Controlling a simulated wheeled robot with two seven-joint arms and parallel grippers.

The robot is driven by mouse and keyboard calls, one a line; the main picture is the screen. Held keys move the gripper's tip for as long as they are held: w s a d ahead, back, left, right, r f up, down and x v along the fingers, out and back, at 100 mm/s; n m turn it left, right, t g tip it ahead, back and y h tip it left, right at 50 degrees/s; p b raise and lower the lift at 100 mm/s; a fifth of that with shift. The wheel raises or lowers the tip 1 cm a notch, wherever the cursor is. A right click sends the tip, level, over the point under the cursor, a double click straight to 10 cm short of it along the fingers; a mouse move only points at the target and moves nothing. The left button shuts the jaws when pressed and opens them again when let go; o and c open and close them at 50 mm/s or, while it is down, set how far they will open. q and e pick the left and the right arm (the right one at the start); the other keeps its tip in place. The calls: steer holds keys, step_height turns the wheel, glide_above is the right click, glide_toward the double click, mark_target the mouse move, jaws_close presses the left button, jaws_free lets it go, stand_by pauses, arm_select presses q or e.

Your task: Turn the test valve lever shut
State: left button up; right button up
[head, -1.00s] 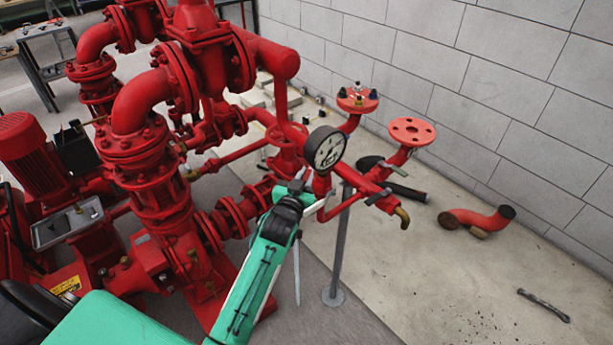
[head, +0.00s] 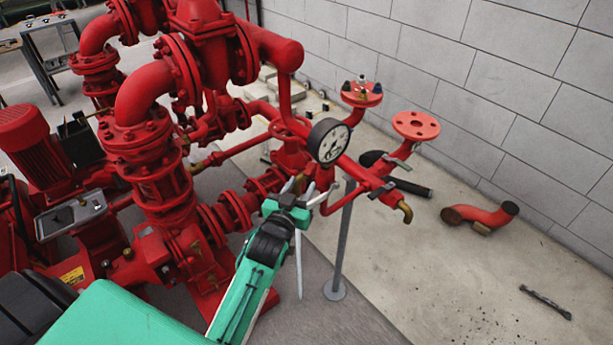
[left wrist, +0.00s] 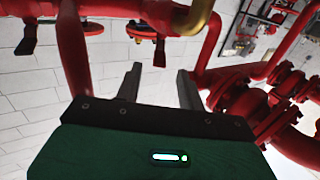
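The red test pipe ends in a brass spout (head: 405,211) in the head view, right of the pressure gauge (head: 329,141). A small lever (head: 382,190) sits on the pipe just before the spout; I cannot be sure it is the test valve lever. My left gripper (head: 303,188) is below the gauge, left of the spout and lever, with its fingers apart. The left wrist view shows the open, empty fingers (left wrist: 158,85) below red pipes, with the brass spout (left wrist: 197,16) above them. I see no clear contact. My right gripper is out of view.
Red pump pipework (head: 160,170) stands close on the left of my left arm. A grey support post (head: 343,245) rises just right of the gripper. A flanged outlet (head: 416,125) stands behind the spout. A loose red elbow (head: 482,216) lies on open floor at right.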

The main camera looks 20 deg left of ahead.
arm_select(q)
steer(key=s, duration=0.6)
steer(key=shift+s+d, duration=0.2)
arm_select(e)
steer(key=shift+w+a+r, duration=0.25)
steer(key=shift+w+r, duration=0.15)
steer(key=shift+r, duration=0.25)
arm_select(q)
steer(key=shift+c, duration=0.5)
